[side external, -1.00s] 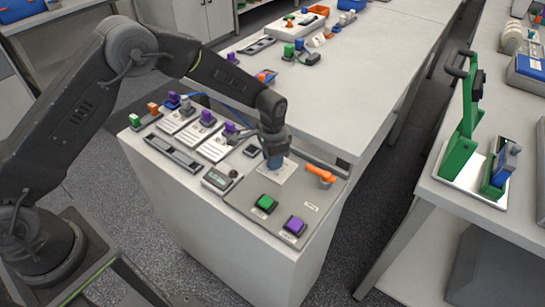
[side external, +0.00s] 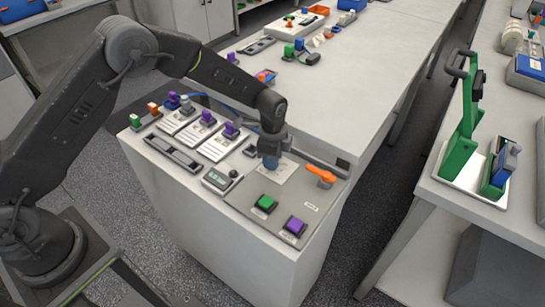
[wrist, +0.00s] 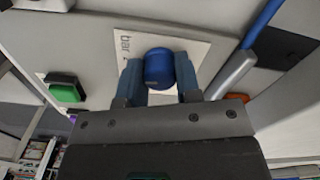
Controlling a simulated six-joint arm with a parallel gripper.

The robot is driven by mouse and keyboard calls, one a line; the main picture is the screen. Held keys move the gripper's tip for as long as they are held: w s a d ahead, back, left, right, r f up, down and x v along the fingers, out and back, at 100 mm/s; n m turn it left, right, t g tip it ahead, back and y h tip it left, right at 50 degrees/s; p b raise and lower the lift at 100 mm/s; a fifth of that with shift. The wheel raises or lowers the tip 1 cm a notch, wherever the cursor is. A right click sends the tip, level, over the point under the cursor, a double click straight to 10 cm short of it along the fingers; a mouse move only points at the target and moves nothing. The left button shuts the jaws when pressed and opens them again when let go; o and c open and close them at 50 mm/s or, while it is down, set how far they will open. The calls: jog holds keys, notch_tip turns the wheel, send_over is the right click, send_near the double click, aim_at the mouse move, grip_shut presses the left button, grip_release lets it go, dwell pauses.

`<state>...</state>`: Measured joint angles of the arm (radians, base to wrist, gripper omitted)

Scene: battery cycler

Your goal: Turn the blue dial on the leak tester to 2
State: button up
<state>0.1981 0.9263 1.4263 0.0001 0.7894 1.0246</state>
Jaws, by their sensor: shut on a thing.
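The blue dial (wrist: 159,66) stands on a white scale plate (wrist: 191,45) of the leak tester in the wrist view. The word "bar" shows on the plate's left; other marks are hidden or too small to read. My gripper (wrist: 158,82) is shut on the dial, with one finger on either side of it. In the side external view my gripper (side external: 270,162) points down onto the tester panel (side external: 235,198) and covers most of the dial. I cannot tell which number the dial points to.
An orange lever (side external: 321,175) is right of my gripper. A green button (side external: 266,203) and a purple button (side external: 295,226) are in front. A small display (side external: 216,179) is at left. Several purple-topped switches stand behind it.

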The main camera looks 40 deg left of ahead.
dwell(0.4)
jog(key=o, duration=0.9)
jog(key=shift+o, duration=0.2)
notch_tip(320, 180, up, 14)
jog(key=s+a+r+n+t, duration=0.1)
jog(key=s+a+r+n, duration=0.2)
jog(key=s+r, duration=0.35)
jog(key=s+a+r+n+t, duration=0.2)
jog(key=s+a+r+n, duration=0.15)
jog(key=s+r, duration=0.35)
jog(key=s+a+n+t, duration=0.2)
jog(key=s+n, duration=0.5)
jog(key=s, duration=0.9)
jog(key=shift+a+r+t, duration=0.25)
jog(key=shift+a+t, duration=0.05)
jog(key=shift+a, duration=0.55)
